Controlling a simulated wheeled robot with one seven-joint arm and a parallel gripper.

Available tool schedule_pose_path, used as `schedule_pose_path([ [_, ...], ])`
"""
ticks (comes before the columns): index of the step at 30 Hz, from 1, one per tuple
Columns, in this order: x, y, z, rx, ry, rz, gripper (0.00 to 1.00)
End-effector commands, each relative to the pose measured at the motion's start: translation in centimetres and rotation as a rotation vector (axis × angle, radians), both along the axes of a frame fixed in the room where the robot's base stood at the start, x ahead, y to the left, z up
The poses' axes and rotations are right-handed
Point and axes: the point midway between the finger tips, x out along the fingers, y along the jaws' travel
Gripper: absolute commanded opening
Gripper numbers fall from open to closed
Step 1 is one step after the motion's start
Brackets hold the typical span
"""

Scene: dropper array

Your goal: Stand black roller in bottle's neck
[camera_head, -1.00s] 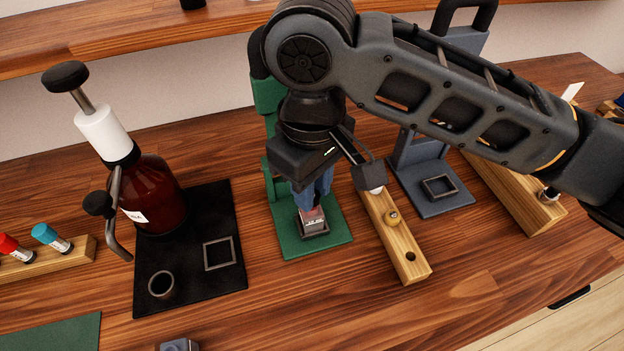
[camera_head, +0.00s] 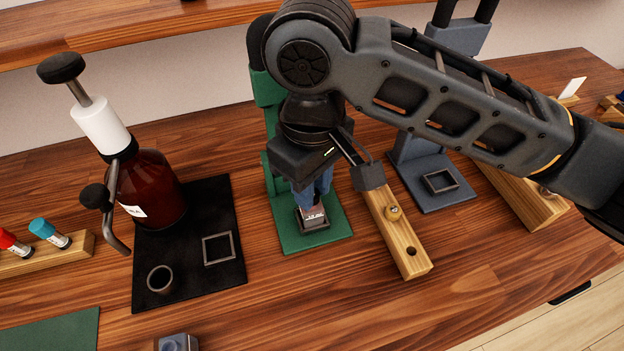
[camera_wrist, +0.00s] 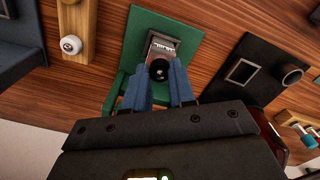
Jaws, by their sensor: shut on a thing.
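My gripper (camera_head: 313,194) points down over the green stand's base (camera_head: 333,232) in the head view. In the wrist view, its blue fingers are shut on a small black round-ended roller (camera_wrist: 158,69). A small squarish bottle (camera_head: 311,214) with a pale label sits in a square frame on the green base, directly below the fingertips. The bottle also shows beyond the roller in the wrist view (camera_wrist: 163,47). The roller and fingertips hide the bottle's neck, so I cannot tell whether the roller is in it or just above it.
A wooden rack (camera_head: 398,240) with a tan knob stands close right of the green base. A brown pump bottle (camera_head: 152,193) stands left on a black mat (camera_head: 190,281). A grey-blue stand (camera_head: 447,200) is further right.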

Motion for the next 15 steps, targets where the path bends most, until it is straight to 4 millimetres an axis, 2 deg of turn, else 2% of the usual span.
schedule_pose_path([
  [4, 0.0, -0.01, -0.02, 0.0, 0.0, 0.0, 0.0],
  [5, -0.01, -0.01, -0.02, 0.0, 0.0, 0.0, 0.26],
  [12, -0.01, -0.01, -0.02, 0.0, 0.0, 0.0, 0.49],
  [15, -0.01, -0.01, -0.01, 0.0, 0.0, 0.0, 0.54],
])
